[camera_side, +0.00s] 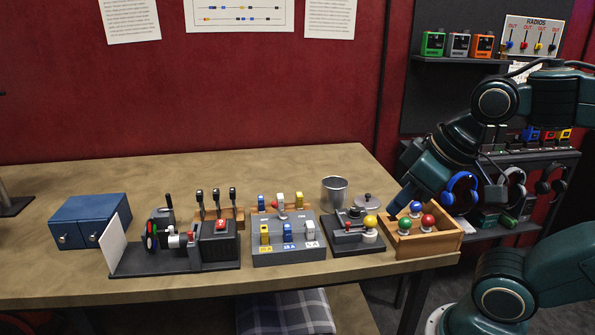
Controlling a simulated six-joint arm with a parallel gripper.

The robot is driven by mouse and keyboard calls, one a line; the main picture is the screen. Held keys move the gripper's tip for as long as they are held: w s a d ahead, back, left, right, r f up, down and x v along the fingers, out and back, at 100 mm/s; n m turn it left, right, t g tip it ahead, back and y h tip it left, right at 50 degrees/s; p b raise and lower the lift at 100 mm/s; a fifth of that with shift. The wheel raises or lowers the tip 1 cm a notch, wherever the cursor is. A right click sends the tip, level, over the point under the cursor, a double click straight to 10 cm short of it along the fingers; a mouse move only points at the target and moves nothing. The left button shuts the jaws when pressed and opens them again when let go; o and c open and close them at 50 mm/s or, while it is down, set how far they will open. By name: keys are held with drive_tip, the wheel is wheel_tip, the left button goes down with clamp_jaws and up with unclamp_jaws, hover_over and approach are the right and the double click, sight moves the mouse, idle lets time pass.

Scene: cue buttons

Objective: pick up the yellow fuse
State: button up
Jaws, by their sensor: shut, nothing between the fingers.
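A grey block (290,254) near the middle of the table holds a front row of a yellow fuse (265,236), a blue fuse (287,232) and a white fuse (310,231). My gripper (393,212) is at the table's right end, pointing down beside a wooden box. It is shut and empty, well right of both yellow pieces. Its fingertips are small and dark here.
The wooden box (424,243) holds green, blue and red balls. A dark base with a yellow ball (370,221) stands between block and gripper, with a metal cup (334,190) behind. Upright levers (216,200), a black device (218,245) and a blue cabinet (90,220) stand left.

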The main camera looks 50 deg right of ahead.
drive_tip(key=o, duration=1.1)
drive_tip(key=w+d+f+n+y, duration=0.1)
drive_tip(key=w+f+n, duration=0.1)
drive_tip(key=w, duration=0.6)
drive_tip(key=w+d+f+n+g+y, duration=0.1)
drive_tip(key=w+n, duration=0.3)
drive_tip(key=w, duration=0.5)
drive_tip(key=w+d+f+n+g+y, duration=0.1)
drive_tip(key=w+f+n, duration=0.2)
drive_tip(key=w, duration=0.6)
drive_tip(key=shift+d, duration=0.1)
